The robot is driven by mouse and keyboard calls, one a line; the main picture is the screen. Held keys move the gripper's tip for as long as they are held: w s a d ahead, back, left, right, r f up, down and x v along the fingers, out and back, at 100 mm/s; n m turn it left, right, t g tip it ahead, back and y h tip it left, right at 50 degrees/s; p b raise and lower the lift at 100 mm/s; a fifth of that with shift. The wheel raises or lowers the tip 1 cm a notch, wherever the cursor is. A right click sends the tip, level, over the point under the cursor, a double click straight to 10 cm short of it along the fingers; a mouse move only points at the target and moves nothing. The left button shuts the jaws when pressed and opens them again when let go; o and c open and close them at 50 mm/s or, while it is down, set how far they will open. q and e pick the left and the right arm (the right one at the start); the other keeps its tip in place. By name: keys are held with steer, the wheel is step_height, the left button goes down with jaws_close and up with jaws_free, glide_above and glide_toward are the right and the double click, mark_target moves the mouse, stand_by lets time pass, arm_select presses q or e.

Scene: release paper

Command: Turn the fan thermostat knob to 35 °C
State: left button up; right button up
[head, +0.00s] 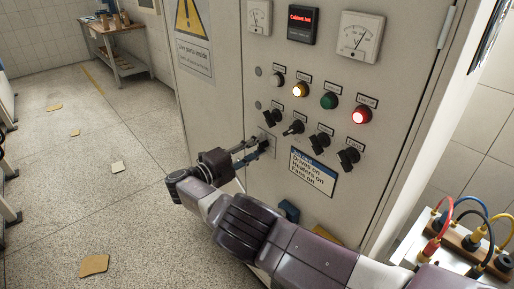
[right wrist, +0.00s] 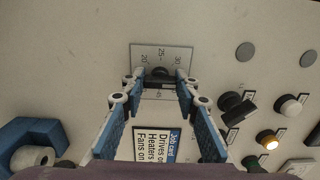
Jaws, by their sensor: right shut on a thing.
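The thermostat is a small grey plate (right wrist: 145,50) with a dark knob (right wrist: 159,71) on the cabinet front. Scale figures 20, 25 and 30 show above the knob and what looks like 45 below it; I cannot read where the knob points. My right gripper (head: 262,147) reaches the plate from the left in the head view. In the right wrist view its two blue-padded fingers (right wrist: 159,80) close on the knob from both sides and partly hide the scale. My left gripper is in neither view.
Black switches (head: 293,128), lamps (head: 300,90) and a job card (head: 313,172) sit close by on the cabinet (head: 225,60). A blue part (right wrist: 38,132) stands out at lower left in the wrist view. Cables (head: 465,225) are at right. Paper scraps lie on the open floor.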

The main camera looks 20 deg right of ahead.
steer(key=o, duration=1.1)
steer(key=shift+o, duration=0.2)
